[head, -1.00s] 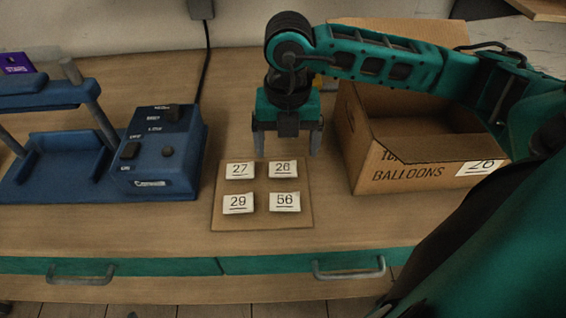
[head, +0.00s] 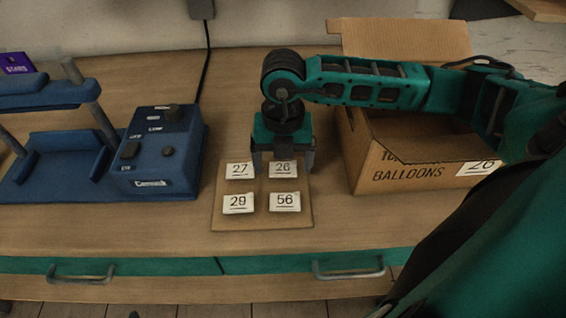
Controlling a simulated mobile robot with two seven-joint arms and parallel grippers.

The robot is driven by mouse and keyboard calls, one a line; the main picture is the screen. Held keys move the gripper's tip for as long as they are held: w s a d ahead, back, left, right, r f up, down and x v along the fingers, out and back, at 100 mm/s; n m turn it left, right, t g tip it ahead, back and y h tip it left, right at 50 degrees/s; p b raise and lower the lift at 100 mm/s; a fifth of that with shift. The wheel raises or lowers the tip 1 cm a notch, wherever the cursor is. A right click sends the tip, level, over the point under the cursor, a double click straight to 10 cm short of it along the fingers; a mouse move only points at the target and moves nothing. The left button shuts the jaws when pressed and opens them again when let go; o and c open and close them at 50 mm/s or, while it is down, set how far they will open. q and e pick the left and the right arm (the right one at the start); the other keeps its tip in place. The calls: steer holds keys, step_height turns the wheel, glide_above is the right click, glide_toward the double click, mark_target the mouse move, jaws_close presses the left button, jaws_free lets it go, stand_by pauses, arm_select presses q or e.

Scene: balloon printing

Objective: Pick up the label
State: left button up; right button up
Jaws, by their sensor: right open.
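Several white number labels lie on a thin brown board (head: 262,221) on the table. The label 27 (head: 239,171) is at the back left and the label 26 (head: 283,169) at the back right. The label 29 (head: 238,204) is at the front left and the label 56 (head: 285,202) at the front right. My right gripper (head: 283,166) points down, open and empty, with its fingers over the back of the board around the label 26. Whether the fingers touch the board cannot be told. My left gripper is not in view.
A cardboard box (head: 408,182) printed BALLOONS stands open at the right, with a 26 label (head: 480,167) on its front. A blue machine (head: 160,152) with knobs stands at the left. Drawers (head: 349,268) run along the table front. Bare table (head: 110,228) lies left of the board.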

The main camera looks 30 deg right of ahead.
steer(key=shift+f, duration=0.2)
stand_by(0.3)
steer(key=c, duration=1.1)
steer(key=shift+r, duration=0.15)
